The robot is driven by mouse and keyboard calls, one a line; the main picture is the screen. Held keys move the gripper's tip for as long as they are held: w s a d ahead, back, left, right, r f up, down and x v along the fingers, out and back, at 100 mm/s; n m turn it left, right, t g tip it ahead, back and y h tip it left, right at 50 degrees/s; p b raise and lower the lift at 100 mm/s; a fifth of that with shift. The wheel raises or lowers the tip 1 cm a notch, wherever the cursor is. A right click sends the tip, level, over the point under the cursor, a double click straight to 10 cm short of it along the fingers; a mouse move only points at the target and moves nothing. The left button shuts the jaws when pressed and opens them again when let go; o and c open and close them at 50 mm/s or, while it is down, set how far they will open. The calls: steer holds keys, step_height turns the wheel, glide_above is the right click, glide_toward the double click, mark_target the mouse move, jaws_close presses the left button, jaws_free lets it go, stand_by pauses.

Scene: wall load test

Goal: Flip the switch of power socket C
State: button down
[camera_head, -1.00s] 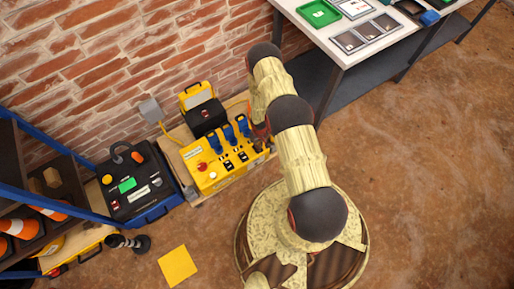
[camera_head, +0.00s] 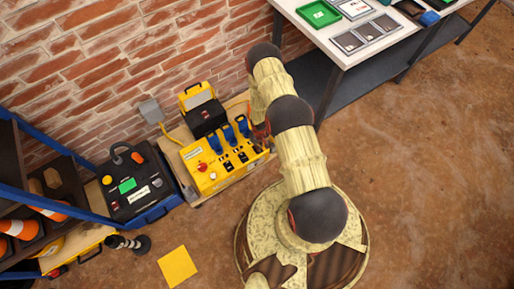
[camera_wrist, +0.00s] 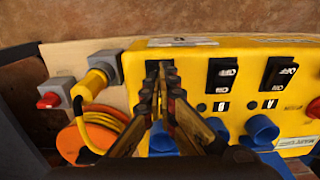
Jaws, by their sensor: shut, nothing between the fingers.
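The yellow power box (camera_head: 225,176) stands against the brick wall, with a row of black switches and blue plugs. In the wrist view, the box (camera_wrist: 200,58) has two black rocker switches in plain sight: one (camera_wrist: 222,75) above an upside-down B label and one (camera_wrist: 280,72) above an upside-down A label. My gripper (camera_wrist: 159,66) is shut and empty, with its tips at the switch left of B. That switch, likely socket C's, is mostly hidden by the fingers, as is its label. I cannot tell whether the tips touch it. In the head view my gripper is largely hidden near the box's right end.
Blue plugs (camera_wrist: 262,130) stick out below the switches. A yellow cable plug (camera_wrist: 95,82) and an orange cable reel (camera_wrist: 98,135) sit left of the box in the wrist view. A black case (camera_head: 135,185) and a white table (camera_head: 345,50) flank the box.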

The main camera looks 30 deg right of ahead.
steer(key=shift+r+p, duration=2.1)
steer(key=shift+r, duration=0.95)
steer(key=shift+s, duration=0.1)
